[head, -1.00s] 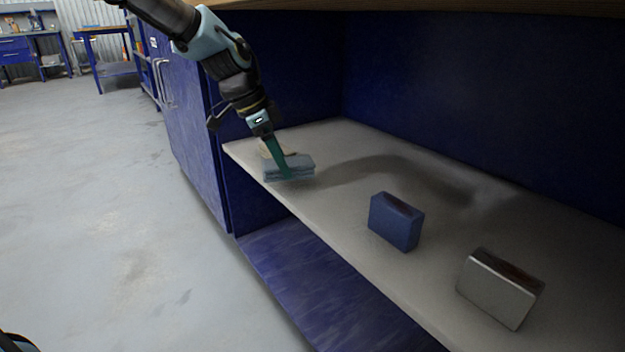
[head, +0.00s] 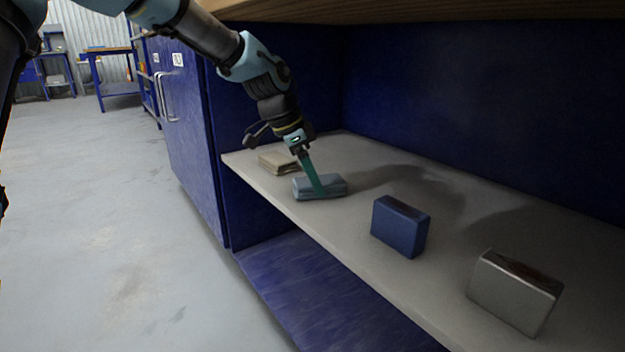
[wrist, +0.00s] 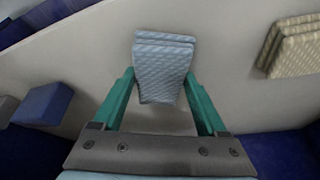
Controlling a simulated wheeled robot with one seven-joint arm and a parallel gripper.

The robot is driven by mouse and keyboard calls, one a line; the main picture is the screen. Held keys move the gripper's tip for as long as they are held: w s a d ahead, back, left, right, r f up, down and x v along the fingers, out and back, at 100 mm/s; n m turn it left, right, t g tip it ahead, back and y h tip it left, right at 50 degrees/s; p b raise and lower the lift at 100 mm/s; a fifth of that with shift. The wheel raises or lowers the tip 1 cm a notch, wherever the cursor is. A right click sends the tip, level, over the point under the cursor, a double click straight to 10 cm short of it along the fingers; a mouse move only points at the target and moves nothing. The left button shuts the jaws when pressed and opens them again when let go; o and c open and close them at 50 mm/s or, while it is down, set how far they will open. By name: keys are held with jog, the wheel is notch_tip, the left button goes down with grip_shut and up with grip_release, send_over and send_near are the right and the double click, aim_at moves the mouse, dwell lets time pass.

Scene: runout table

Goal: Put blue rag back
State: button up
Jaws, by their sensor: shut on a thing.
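The blue rag (head: 334,184) is a folded, light blue cloth at the left part of the shelf (head: 350,215). My gripper (head: 318,188) reaches down from above with its green fingers and is shut on the rag. In the wrist view the rag (wrist: 162,68) sits between the two green fingertips, one on each side. The rag is on or just above the shelf; I cannot tell which.
A folded beige cloth (head: 277,161) lies left of the rag, near the shelf's left end. A blue box (head: 400,227) and a grey metal box (head: 513,292) stand to the right. Clear shelf lies between rag and blue box. A wooden top hangs above.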

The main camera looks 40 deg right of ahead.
aim_at(303, 181)
jog(key=shift+f, duration=0.15)
jog(key=o, duration=1.2)
jog(key=shift+o, duration=0.2)
jog(key=p+v, duration=0.3)
jog(key=v, duration=0.3)
jog(key=shift+d, duration=0.15)
jog(key=w+a+f+n+t+y+p, duration=0.15)
jog(key=a+n, duration=0.25)
jog(key=a, duration=0.6)
jog(key=w+a+f+n+p, duration=0.1)
jog(key=w+a+n, duration=0.2)
jog(key=a, duration=0.7)
jog(key=w+a+f+n+t+y+p, duration=0.1)
jog(key=w+a+f+n, duration=0.2)
jog(key=a, duration=0.7)
jog(key=s+a+n, duration=0.2)
jog(key=a+n, duration=0.4)
jog(key=a, duration=0.2)
jog(key=s+a+n+t+y, duration=0.1)
jog(key=s+a+n, duration=0.2)
jog(key=a+n, duration=0.3)
jog(key=shift+a+r, duration=0.45)
jog(key=shift+a, duration=0.7)
